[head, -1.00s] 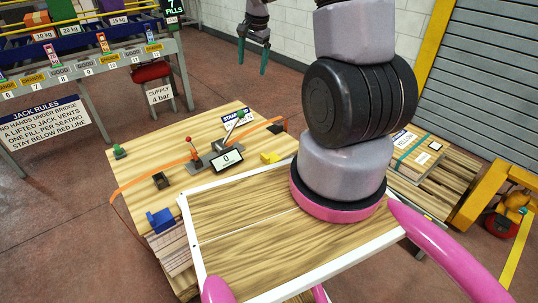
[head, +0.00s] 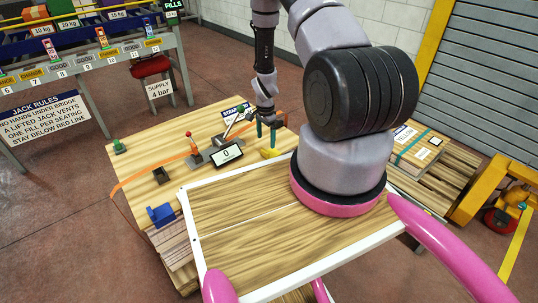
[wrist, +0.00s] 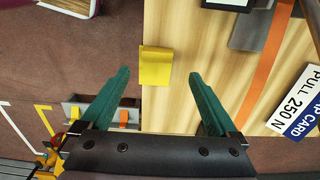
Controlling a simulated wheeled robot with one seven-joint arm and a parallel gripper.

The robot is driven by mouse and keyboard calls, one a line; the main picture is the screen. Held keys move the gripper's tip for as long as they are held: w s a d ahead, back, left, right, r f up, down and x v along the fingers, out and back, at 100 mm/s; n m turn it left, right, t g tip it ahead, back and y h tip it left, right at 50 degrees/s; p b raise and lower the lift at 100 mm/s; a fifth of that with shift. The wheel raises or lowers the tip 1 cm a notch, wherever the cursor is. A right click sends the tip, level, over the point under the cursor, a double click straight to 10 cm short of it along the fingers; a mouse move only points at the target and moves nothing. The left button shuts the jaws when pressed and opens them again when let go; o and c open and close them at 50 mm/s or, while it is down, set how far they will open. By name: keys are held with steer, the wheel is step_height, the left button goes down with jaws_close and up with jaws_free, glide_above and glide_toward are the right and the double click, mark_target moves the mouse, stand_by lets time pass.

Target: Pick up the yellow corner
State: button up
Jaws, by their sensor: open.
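The yellow corner (head: 269,153) sits on the wooden table, near its right edge and next to the white-rimmed tray in the head view. In the wrist view the yellow corner (wrist: 156,66) lies at the table edge, ahead of and between my fingertips. My gripper (head: 266,134) hangs above and just behind it in the head view. My gripper (wrist: 160,75) has its two green fingers wide apart with nothing between them. The height of the fingertips over the table is hard to tell.
A digital display (head: 227,154) stands left of the yellow corner. An orange strap (head: 150,178) crosses the table, with a strap card (wrist: 306,102) beside it. A blue corner (head: 161,215) lies at the front left. My white-rimmed tray (head: 186,213) borders the near side.

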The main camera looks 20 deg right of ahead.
mark_target(265, 150)
steer(key=f, duration=0.6)
steer(key=shift+s+a+f, duration=0.25)
steer(key=shift+s+f, duration=0.05)
steer(key=shift+f, duration=0.05)
steer(key=c, duration=1.5)
